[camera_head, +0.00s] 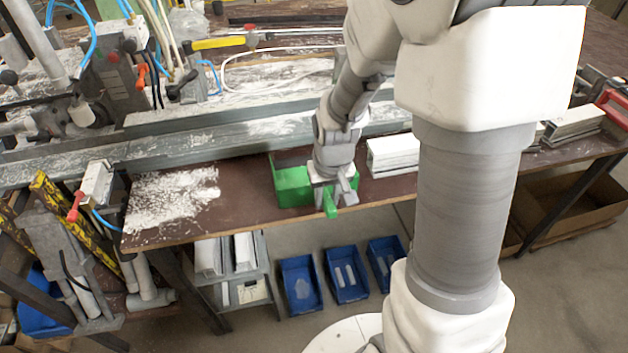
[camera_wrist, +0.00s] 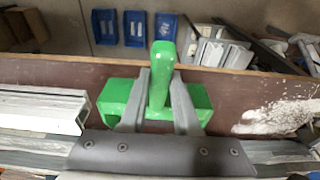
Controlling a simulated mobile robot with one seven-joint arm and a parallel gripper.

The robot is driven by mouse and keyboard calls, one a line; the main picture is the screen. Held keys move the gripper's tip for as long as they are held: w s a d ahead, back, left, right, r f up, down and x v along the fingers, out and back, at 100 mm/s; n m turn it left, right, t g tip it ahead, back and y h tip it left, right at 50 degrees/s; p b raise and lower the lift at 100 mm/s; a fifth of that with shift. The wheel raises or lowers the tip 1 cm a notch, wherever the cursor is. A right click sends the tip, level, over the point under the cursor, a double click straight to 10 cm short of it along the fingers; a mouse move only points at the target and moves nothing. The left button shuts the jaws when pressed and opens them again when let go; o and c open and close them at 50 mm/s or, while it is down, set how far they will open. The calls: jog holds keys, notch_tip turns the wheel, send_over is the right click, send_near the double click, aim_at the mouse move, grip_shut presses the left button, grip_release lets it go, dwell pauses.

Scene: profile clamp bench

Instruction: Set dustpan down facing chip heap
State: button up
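The green dustpan (camera_head: 291,187) is at the front part of the brown bench top, in the middle of the head view. My gripper (camera_head: 336,193) is above its handle, and the handle end pokes out below the fingers near the bench edge. In the wrist view the handle (camera_wrist: 161,72) stands between the two fingers of my gripper (camera_wrist: 160,85), which look closed against its sides. The pan body is partly hidden behind the fingers. I cannot tell whether it touches the bench. The white chip heap (camera_head: 172,198) lies flat to the left; it also shows in the wrist view (camera_wrist: 280,117).
White profiles (camera_head: 393,155) lie close to the right of my gripper. A long grey rail (camera_head: 215,140) runs behind the dustpan. A red-handled clamp (camera_head: 92,185) stands left of the heap. Bare bench (camera_head: 243,190) separates heap and dustpan. Blue bins (camera_head: 345,275) sit below the edge.

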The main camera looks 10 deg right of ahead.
grip_shut()
dwell(0.9)
jog(key=shift+r, duration=0.15)
notch_tip(320, 180, up, 12)
jog(key=p, duration=0.9)
